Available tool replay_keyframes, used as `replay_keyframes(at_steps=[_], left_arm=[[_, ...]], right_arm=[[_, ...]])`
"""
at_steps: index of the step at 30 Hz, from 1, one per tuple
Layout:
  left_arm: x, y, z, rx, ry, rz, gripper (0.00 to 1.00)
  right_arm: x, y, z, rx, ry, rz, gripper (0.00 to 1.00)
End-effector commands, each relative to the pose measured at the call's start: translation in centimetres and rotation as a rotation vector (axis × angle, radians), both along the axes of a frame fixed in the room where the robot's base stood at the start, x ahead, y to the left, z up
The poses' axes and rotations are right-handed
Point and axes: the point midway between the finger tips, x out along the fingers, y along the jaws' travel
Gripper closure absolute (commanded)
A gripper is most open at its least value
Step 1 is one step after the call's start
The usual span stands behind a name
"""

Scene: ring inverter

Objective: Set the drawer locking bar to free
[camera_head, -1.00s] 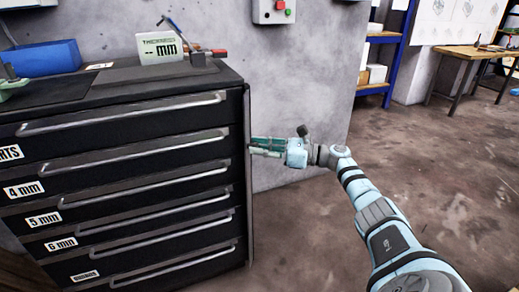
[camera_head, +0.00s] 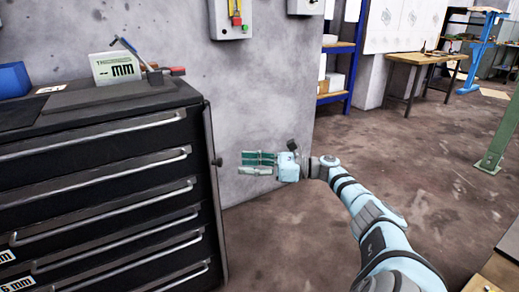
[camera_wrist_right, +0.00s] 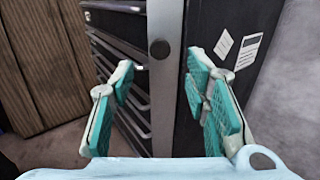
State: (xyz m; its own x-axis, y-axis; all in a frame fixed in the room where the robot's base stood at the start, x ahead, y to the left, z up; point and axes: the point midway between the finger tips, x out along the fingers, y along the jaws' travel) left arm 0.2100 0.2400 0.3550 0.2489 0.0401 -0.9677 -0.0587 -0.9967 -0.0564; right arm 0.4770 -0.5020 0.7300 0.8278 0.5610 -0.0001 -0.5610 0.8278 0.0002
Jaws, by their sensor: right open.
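The black drawer cabinet (camera_head: 120,135) stands at the left in the head view. The drawer locking bar (camera_head: 211,140) runs upright along its front right edge, with a small dark round knob (camera_head: 217,162) on it. In the right wrist view, the grey bar (camera_wrist_right: 165,110) stands between my fingers, and the knob (camera_wrist_right: 159,48) shows near its upper part. My right gripper (camera_head: 243,163) is open and empty, with a gap between its tips and the knob. The open right gripper also shows in the wrist view (camera_wrist_right: 160,78). My left gripper is not in view.
On the cabinet top stand a white thickness display (camera_head: 115,67) and a blue box (camera_head: 13,79). A wall box (camera_head: 231,18) with a red and yellow control hangs behind. The floor (camera_head: 300,230) right of the cabinet is clear. A green post (camera_head: 500,135) stands far right.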

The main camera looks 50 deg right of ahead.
Motion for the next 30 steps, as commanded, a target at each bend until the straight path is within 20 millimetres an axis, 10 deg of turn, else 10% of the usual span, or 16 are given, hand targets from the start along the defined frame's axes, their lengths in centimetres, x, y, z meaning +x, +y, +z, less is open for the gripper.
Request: replay_keyframes(at_steps=[14, 18, 23, 27, 30], left_arm=[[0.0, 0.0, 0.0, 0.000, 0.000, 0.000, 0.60], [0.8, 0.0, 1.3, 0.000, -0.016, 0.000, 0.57], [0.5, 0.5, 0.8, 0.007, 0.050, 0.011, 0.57], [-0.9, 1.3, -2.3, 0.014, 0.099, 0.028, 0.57], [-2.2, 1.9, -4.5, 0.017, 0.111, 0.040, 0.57]], right_arm=[[-4.0, -2.8, 0.1, 0.001, -0.002, 0.000, 0.57], [-4.2, -2.1, -0.9, 0.030, 0.023, 0.005, 0.76], [-5.5, 8.5, -10.6, -0.006, 0.190, 0.187, 1.00], [-9.3, 17.8, -23.7, -0.700, 0.204, 0.457, 1.00], [-9.5, 18.6, -28.1, -1.334, 0.006, 0.627, 1.00]])
